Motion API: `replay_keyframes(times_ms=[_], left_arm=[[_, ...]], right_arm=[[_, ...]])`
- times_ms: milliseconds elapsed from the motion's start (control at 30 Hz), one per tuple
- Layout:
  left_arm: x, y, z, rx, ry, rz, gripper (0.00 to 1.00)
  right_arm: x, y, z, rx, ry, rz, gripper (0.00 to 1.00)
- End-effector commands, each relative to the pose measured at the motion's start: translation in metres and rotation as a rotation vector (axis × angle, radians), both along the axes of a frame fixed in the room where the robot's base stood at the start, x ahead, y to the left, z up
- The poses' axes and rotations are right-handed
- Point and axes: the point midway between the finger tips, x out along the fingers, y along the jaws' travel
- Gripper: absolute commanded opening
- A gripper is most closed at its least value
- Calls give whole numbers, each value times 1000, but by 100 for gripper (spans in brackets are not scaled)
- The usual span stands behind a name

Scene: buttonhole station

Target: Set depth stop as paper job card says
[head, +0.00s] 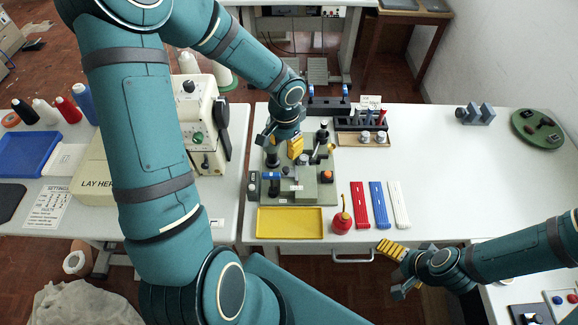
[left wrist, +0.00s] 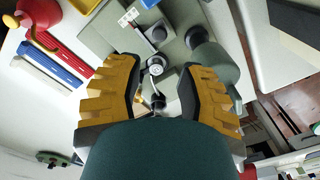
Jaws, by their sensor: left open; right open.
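A paper card headed SETTINGS (head: 48,205) lies on the left table; its smaller lines are too small to read. A grey-green fixture (head: 300,197) with posts and knobs stands on the white table; which part is the depth stop I cannot tell for sure. My left gripper (head: 290,146) is over the back of this fixture, open. In the left wrist view its yellow fingers (left wrist: 158,82) stand apart on both sides of a small silver round-topped part (left wrist: 155,66); I cannot tell whether they touch it. My right gripper (head: 393,252) is open and empty at the table's front edge.
A yellow tray (head: 290,236), a red oil can (head: 342,218) and red, blue and white strips (head: 378,205) lie near the fixture. A buttonhole machine (head: 200,125) stands left, a black tool rack (head: 360,123) behind. The table's right middle is clear.

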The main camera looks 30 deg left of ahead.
Motion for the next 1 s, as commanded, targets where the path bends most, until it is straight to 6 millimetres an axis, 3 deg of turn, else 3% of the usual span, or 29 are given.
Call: replay_keyframes(times_ms=[300, 500, 700, 1000], left_arm=[[-1, -1, -66, -2, 4, -1, 38], [0, -1, -95, -2, 1, 0, 38], [0, -1, -108, -2, 0, 1, 38], [0, 0, -108, -1, -1, 1, 38]], right_arm=[[0, 1, -16, -3, 1, 0, 100], [0, 1, -22, -4, 1, -1, 100], [0, 1, -24, -4, 1, 1, 100], [0, 1, -24, -4, 2, 1, 100]])
